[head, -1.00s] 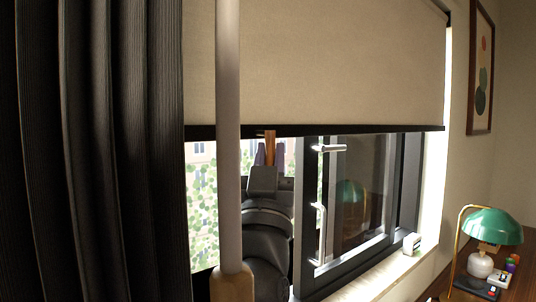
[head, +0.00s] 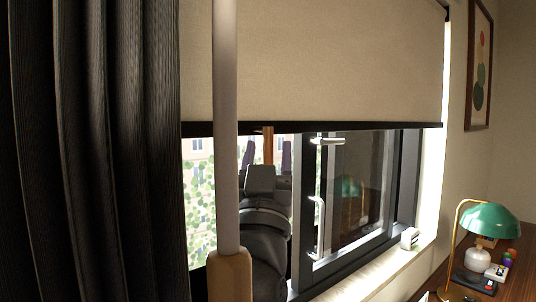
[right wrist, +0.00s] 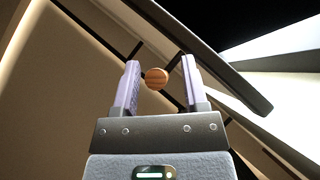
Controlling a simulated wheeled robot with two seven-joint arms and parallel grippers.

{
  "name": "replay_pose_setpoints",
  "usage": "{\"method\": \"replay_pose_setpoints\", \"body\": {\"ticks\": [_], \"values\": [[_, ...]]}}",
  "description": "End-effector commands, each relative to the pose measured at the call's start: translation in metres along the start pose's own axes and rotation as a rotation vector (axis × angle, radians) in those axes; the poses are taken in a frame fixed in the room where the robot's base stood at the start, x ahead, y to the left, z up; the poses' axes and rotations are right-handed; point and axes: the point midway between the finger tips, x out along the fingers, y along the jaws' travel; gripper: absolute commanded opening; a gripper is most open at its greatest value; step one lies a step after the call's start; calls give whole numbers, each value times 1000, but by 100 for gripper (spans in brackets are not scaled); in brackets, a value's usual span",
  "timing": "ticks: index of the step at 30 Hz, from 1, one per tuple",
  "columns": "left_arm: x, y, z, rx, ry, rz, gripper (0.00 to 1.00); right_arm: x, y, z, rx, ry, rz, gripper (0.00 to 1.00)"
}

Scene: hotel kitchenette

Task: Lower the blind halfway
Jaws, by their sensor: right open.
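The beige roller blind (head: 320,65) covers the upper part of the window, with its dark bottom bar (head: 350,127) level above the open lower part. A short wooden pull (head: 268,145) hangs from the bar. My right gripper (head: 267,155) is just below the bar, open, with one purple finger on each side of the pull. In the right wrist view the round wooden end of the pull (right wrist: 157,78) lies between the two spread fingers, with gaps on both sides. My left gripper is not in view.
A pale vertical pole (head: 226,140) with a wooden lower end stands close in front, left of my right gripper. A dark curtain (head: 90,150) hangs at left. The window frame has metal handles (head: 320,228). A green lamp (head: 490,222) stands on the desk at right.

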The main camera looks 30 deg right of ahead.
Motion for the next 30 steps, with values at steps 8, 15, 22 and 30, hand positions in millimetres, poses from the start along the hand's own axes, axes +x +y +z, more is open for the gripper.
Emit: {"method": "replay_pose_setpoints", "body": {"ticks": [8, 15, 22, 30], "values": [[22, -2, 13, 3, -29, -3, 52, -69, -1, 5, 2, -6, -3, 57], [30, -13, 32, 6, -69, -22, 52, -96, 0, 2, 0, -2, 0, 57], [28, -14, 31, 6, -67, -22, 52, -96, 0, 0, 0, -1, 0, 57], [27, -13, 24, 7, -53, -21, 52, -95, -8, 14, -57, -31, -32, 57]]}}
